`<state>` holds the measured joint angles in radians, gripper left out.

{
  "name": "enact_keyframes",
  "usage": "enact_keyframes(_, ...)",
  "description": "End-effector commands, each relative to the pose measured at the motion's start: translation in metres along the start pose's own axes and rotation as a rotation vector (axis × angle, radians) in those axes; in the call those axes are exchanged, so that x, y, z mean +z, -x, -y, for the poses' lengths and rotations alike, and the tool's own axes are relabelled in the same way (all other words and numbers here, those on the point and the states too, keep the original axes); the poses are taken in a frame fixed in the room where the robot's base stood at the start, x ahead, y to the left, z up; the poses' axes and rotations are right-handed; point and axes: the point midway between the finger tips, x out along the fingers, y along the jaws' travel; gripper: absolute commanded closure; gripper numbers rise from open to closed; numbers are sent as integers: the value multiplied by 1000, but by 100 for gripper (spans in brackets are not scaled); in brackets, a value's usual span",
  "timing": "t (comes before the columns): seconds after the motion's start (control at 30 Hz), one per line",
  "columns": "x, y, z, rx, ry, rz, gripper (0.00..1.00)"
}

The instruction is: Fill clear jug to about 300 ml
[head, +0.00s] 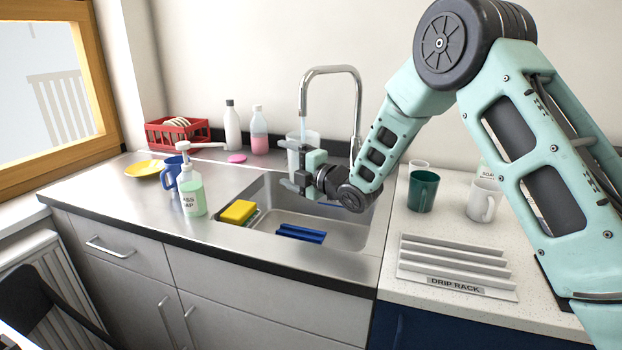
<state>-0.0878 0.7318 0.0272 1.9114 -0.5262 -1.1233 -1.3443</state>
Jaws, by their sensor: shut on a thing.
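The clear jug (294,150) is upright under the spout of the chrome tap (331,70), over the back of the sink (327,229). A pale stream of water (303,127) runs from the spout down to the jug. My gripper (300,180) is shut on the jug from the right side. My gripper hides much of the jug, so I cannot read the water level or any marks.
A soap bottle (191,188) and blue mug (171,174) stand left. A green cup (423,191), white mug (484,200) and drip rack (456,284) occupy the right counter.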

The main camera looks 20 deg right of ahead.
Motion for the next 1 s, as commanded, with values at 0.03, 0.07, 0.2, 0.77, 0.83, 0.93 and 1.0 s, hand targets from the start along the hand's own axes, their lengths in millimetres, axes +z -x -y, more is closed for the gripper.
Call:
enact_keyframes(0.03, 0, 0, 0, 1, 0, 0, 52)
enact_keyframes(0.07, 0, 0, 0, 1, 0, 0, 52)
enact_keyframes(0.2, 0, 0, 0, 1, 0, 0, 52)
enact_keyframes(0.77, -31, 41, 2, 2, 0, -1, 52)
enact_keyframes(0.83, -36, 50, 2, 1, 1, 0, 52)
enact_keyframes(0.93, -45, 61, 2, 1, 1, -1, 52)
enact_keyframes(1.0, -51, 69, 2, 2, 1, -1, 52)
